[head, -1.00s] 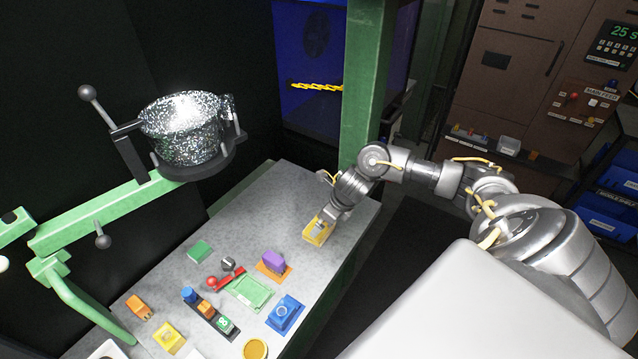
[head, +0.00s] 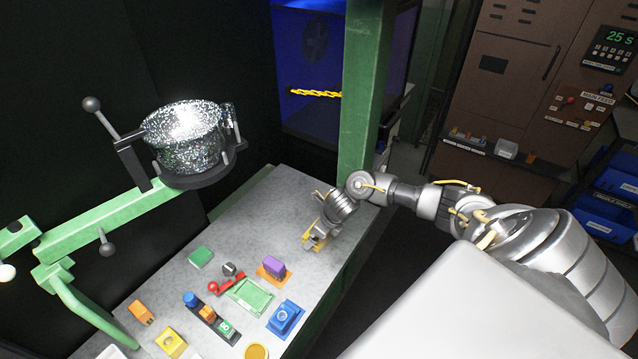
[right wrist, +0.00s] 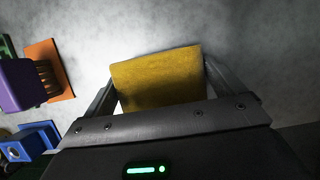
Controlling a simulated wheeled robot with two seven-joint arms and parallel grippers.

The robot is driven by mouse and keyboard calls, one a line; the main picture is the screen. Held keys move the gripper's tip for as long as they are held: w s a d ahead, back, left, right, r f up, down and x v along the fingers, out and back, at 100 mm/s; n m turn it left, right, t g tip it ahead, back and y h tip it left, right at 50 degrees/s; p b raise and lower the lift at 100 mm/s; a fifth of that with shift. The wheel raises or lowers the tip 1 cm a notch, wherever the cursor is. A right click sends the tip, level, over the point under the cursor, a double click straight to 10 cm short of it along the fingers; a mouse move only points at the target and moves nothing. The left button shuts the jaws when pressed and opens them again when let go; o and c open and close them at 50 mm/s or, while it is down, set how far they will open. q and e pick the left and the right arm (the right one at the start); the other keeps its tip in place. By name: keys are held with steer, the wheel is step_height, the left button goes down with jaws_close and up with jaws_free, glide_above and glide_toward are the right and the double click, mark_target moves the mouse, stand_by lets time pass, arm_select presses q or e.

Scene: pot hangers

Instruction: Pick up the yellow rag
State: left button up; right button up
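The yellow rag (right wrist: 158,84) lies flat on the grey tabletop, a small rectangle in the right wrist view. In the head view only slivers of the rag (head: 308,244) show under my right gripper (head: 318,236). In the right wrist view that gripper (right wrist: 160,70) is spread wide, with one finger on each side of the rag. The right finger is very close to the rag's edge; whether it touches I cannot tell. The rag's near part is hidden by the gripper body. My left gripper is not in view.
A purple block on an orange base (head: 273,267), a blue fixture (head: 285,317) and a green tray (head: 250,295) stand nearer on the table (head: 290,190). A speckled pot (head: 187,140) hangs at left. A green post (head: 361,90) rises behind my right arm.

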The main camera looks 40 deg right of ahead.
steer(key=c, duration=0.5)
steer(key=shift+r, duration=0.15)
steer(key=shift+w+r+b, duration=0.1)
steer(key=shift+r+b, duration=0.15)
steer(key=shift+b, duration=0.05)
step_height(320, 180, up, 3)
steer(key=shift+f+b, duration=0.15)
steer(key=shift+b, duration=0.45)
steer(key=s+a+r+b, duration=0.1)
steer(key=s+a+r, duration=0.1)
steer(key=s+r, duration=0.7)
steer(key=s, duration=0.5)
steer(key=shift+a+r+b, duration=0.2)
steer(key=shift+r+b, duration=0.1)
